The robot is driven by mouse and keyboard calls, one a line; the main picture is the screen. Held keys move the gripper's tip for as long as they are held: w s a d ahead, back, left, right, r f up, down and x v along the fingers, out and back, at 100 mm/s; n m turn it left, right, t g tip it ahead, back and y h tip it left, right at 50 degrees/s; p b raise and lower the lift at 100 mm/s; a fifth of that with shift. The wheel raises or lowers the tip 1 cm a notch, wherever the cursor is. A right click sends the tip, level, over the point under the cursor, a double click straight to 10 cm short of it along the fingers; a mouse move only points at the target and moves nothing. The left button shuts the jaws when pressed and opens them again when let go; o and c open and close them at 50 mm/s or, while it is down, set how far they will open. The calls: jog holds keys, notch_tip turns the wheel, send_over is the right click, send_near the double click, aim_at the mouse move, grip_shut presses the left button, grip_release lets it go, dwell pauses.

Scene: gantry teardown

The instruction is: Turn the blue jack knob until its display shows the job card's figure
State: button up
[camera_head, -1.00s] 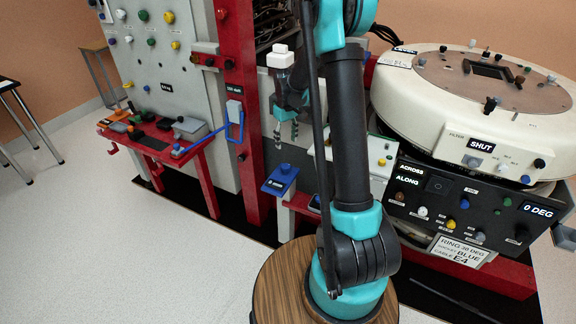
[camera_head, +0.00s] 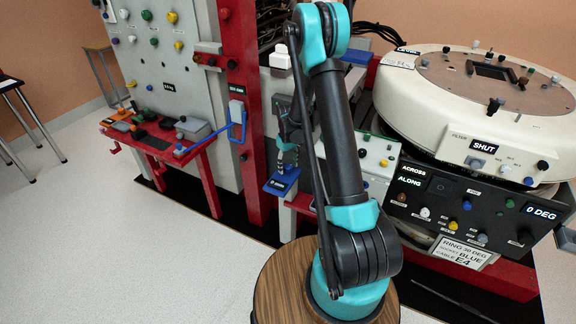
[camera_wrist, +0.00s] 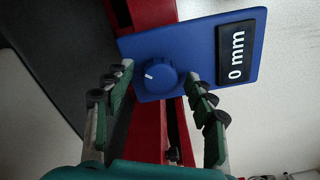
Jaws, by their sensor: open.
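The blue jack knob (camera_wrist: 157,76) sits on a blue plate (camera_wrist: 185,45) in the wrist view, with a white mark on its face. Its black display (camera_wrist: 236,55) reads "0 mm". My gripper (camera_wrist: 160,78) is open, with one finger on each side of the knob. I cannot tell whether the fingertips touch it. In the head view my gripper (camera_head: 285,160) is just above the blue jack plate (camera_head: 281,181), hiding the knob there. The job card (camera_head: 463,252) hangs at lower right and reads "RING 30 DEG", a "BLUE" line partly legible, and "CABLE E4".
A black panel (camera_head: 440,184) with several knobs and a "0 DEG" display stands right, under the white ring (camera_head: 430,95). A pale control box (camera_head: 375,160) is close right of the jack. A red post (camera_head: 240,60) with a blue handle (camera_head: 238,125) is left.

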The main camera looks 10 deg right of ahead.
jog(key=shift+c, duration=0.4)
jog(key=c, duration=1.1)
jog(key=shift+m, duration=0.4)
jog(key=m, duration=0.3)
jog(key=shift+m, duration=2)
jog(key=o, duration=1.2)
